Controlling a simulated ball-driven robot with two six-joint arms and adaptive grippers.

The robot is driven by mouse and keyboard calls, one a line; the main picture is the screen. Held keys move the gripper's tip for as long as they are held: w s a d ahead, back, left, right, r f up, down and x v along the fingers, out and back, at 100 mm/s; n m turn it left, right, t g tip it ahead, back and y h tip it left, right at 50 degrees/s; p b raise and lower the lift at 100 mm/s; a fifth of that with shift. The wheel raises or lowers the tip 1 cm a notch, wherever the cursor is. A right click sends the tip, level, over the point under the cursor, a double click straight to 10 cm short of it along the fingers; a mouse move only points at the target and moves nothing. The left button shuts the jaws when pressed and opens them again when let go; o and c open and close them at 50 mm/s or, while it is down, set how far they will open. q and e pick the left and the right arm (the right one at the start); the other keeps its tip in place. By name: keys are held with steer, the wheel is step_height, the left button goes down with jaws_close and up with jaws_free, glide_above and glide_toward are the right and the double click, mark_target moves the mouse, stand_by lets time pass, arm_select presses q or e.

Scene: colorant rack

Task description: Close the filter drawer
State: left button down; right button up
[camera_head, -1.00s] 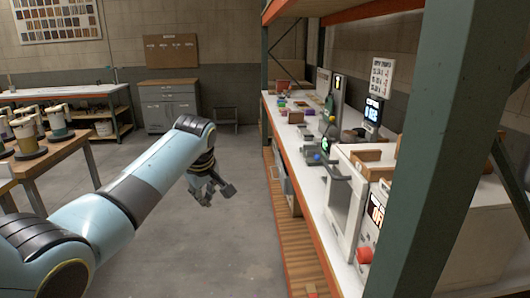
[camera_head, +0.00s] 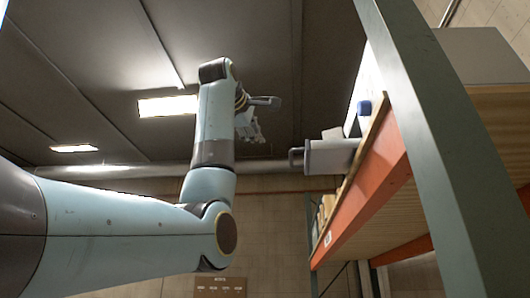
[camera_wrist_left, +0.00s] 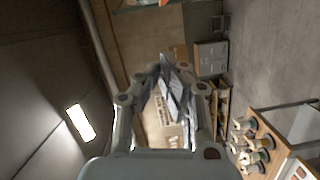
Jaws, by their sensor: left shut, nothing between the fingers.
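The filter drawer (camera_head: 330,157), a pale grey box with a dark bar handle (camera_head: 296,157) on its front, juts out past the edge of the upper shelf in the head view, so it stands open. How far it goes back into its housing is hidden. My left gripper (camera_head: 256,133) is raised to the left of the handle, apart from it and slightly higher in the picture. It is shut and empty. Its fingers also show in the left wrist view (camera_wrist_left: 168,88), where the drawer cannot be made out. My right gripper is not in view.
The shelf's orange beam (camera_head: 375,190) runs below the drawer, and a green-grey rack post (camera_head: 425,140) stands at the right. A blue item (camera_head: 364,107) is above the drawer. A pipe (camera_head: 120,171) crosses behind my arm. Open air lies between gripper and handle.

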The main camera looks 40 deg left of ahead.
arm_select(q)
steer(key=w+f+p, duration=0.1)
steer(key=w+p, duration=0.4)
steer(key=w, duration=0.5)
steer(key=shift+d+f+p, duration=0.2)
steer(key=shift+d+p, duration=0.15)
steer(key=shift+p, duration=0.05)
steer(key=shift+a, duration=0.1)
steer(key=shift+w, duration=0.1)
